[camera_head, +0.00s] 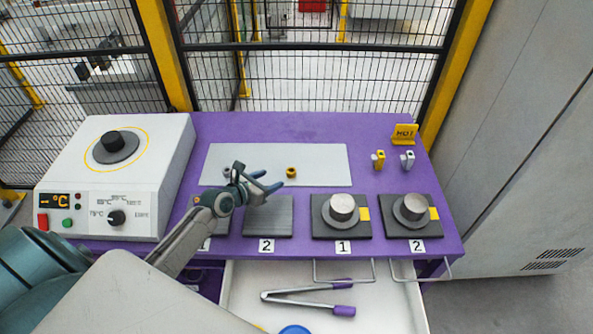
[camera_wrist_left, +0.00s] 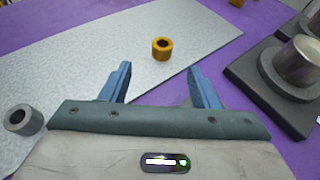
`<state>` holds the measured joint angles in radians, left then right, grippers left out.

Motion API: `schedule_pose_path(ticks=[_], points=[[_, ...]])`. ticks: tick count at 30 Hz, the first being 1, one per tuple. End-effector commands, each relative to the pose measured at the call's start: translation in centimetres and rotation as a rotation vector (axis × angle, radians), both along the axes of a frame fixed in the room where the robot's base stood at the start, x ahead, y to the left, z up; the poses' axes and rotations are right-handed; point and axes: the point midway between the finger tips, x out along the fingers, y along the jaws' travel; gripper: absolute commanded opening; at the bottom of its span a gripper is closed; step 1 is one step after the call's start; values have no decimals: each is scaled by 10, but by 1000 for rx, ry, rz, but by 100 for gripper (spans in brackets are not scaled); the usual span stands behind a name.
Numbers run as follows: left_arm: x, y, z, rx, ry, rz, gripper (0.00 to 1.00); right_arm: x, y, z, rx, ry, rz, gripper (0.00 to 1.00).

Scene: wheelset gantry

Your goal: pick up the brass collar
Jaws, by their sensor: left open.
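The brass collar (camera_head: 291,172) is a small gold ring with a dark hole. It sits on the light grey mat (camera_head: 318,153) near the mat's front edge. In the left wrist view the brass collar (camera_wrist_left: 162,48) stands upright on the mat, beyond the fingertips and between their lines. My left gripper (camera_head: 272,182) is open and empty, just left of the collar and apart from it; its two blue fingers also show in the wrist view (camera_wrist_left: 160,78). My right gripper is not in view.
A grey steel collar (camera_wrist_left: 24,119) lies on the mat, at left in the wrist view. Dark plates with metal cylinders (camera_head: 342,207) (camera_head: 412,207) stand at right. A white heater box (camera_head: 110,215) stands at left. An open drawer (camera_head: 385,300) holds purple-handled tongs (camera_head: 310,298).

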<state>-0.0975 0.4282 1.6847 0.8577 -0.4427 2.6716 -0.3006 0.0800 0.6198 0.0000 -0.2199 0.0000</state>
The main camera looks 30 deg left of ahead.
Motion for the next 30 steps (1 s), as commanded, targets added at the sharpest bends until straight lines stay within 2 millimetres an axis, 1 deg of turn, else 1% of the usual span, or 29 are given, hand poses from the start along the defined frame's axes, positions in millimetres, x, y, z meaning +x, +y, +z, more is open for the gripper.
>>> schedule_pose_path(ticks=[1,3,6,11,18,20,24,29,30], points=[[10,-3,-3,-4,-2,2,56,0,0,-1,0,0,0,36],[20,-6,-7,-4,-2,2,56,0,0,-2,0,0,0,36],[31,-8,-11,-3,-2,1,56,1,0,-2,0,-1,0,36],[40,-11,-15,-2,-2,-1,56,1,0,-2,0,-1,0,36],[71,-22,-29,-2,-1,1,56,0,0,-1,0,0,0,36],[77,-23,-31,-2,-2,2,56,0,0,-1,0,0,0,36],[82,-24,-34,-1,-1,1,56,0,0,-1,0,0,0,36],[82,-24,-34,0,0,1,56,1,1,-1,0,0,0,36],[82,-24,-34,0,0,1,50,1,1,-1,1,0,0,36]])
